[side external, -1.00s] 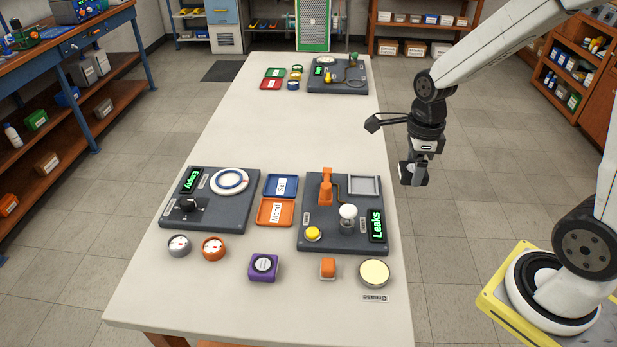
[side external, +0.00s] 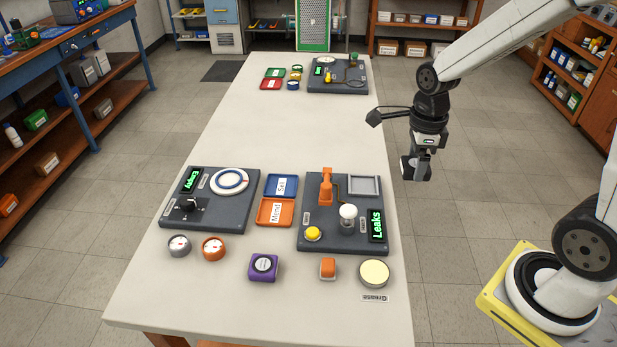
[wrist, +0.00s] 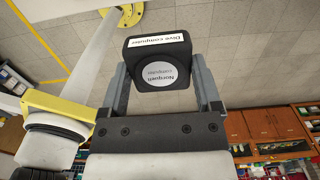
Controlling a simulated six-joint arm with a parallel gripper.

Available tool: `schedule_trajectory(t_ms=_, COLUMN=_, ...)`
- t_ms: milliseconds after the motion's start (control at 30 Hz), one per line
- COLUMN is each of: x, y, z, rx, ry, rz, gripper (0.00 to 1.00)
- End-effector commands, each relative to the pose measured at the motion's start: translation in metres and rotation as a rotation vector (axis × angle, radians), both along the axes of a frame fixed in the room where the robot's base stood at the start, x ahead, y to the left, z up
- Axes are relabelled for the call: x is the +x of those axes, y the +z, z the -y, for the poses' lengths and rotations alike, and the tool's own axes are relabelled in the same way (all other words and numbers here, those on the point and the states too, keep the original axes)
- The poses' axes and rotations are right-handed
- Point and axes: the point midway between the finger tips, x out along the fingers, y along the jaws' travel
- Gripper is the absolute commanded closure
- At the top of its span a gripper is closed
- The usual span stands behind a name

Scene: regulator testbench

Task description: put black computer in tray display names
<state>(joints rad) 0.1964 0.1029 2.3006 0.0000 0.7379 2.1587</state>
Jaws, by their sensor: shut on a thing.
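My gripper (wrist: 160,85) is shut on the black computer (wrist: 150,48), a dark block with a white "Dive computer" label and a round white label. In the side view my gripper (side external: 416,170) holds it up off the table's right edge, over the floor. A blue tray (side external: 281,186) marked "Sell" and an orange tray (side external: 276,212) marked "Mend" lie on the table between two dark test boards, both empty. The left board's display (side external: 190,180) reads "Empty". The right board's display (side external: 377,225) reads "Leaks".
The right board (side external: 340,240) carries an orange post, a clear-domed part and a yellow button. The table's middle is clear.

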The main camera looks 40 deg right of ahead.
Motion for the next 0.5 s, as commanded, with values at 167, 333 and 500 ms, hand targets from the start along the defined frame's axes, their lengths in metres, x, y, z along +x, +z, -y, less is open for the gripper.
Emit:
schedule_trajectory(t_ms=167, x=0.0, y=0.014, z=0.0, rx=-0.001, ry=0.0, rz=0.004, gripper=0.93)
schedule_trajectory(t_ms=333, x=0.0, y=0.026, z=0.0, rx=-0.001, ry=0.0, rz=0.004, gripper=0.93)
schedule_trajectory(t_ms=500, x=0.0, y=0.038, z=0.0, rx=-0.001, ry=0.0, rz=0.004, gripper=0.93)
